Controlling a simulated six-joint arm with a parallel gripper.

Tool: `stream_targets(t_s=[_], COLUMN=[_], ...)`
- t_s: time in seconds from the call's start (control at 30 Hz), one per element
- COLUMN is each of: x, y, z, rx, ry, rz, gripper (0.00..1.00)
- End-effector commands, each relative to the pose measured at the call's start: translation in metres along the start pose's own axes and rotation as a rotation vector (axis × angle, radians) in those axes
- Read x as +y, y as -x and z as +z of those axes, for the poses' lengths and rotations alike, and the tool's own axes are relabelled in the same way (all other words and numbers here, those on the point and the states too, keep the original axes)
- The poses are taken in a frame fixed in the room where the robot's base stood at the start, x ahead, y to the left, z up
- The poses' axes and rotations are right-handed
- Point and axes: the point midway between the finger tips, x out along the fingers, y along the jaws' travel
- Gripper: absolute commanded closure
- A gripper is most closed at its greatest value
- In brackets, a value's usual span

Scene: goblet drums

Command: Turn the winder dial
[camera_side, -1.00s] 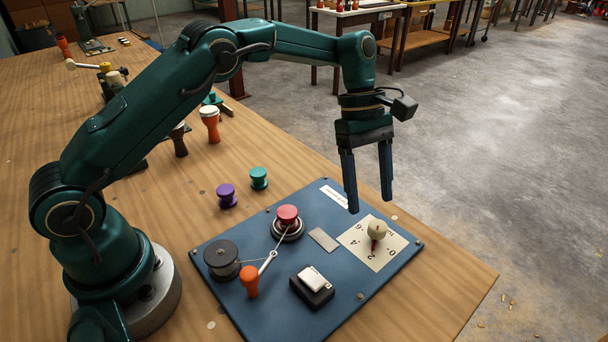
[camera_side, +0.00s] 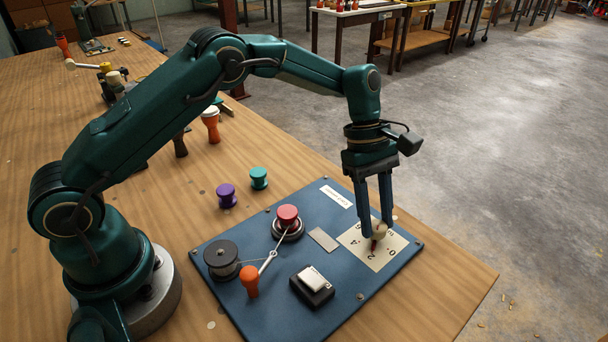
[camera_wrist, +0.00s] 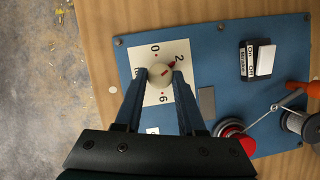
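The winder dial is a cream round knob (camera_side: 378,230) with a red pointer. It stands on a pale numbered plate (camera_side: 356,240) at the right end of the blue board. In the wrist view the knob (camera_wrist: 160,73) shows from above and its red mark points toward the 2. My gripper (camera_side: 377,230) points down over the plate, one finger on each side of the knob. In the wrist view the fingertips (camera_wrist: 160,77) lie close against the knob's sides, and the gripper looks shut on it.
Purple (camera_side: 227,195) and green (camera_side: 259,178) spools stand behind the board. The table's right edge is near the dial.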

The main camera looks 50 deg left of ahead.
Motion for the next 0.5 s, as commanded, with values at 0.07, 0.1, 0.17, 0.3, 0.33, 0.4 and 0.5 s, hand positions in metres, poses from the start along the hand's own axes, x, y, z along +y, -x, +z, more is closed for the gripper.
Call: stream_targets(t_s=[0.07, 0.1, 0.17, 0.3, 0.33, 0.4, 0.5], x=[-0.0003, -0.0003, -0.0001, 0.0011, 0.0016, 0.0021, 0.0026], y=[0.0002, 0.0002, 0.0002, -0.0001, -0.0002, -0.0002, -0.0003], z=[-0.0001, -0.0001, -0.0001, 0.0001, 0.0001, 0.0001, 0.0002], rx=[0.0, 0.0, 0.0, -0.001, -0.001, -0.001, -0.001], ry=[0.0, 0.0, -0.005, -0.055, -0.072, -0.115, -0.168], rz=[-0.001, -0.002, -0.004, -0.023, -0.029, -0.047, -0.069], gripper=[1.0, 1.0, 1.0, 1.0, 1.0, 1.0, 1.0])
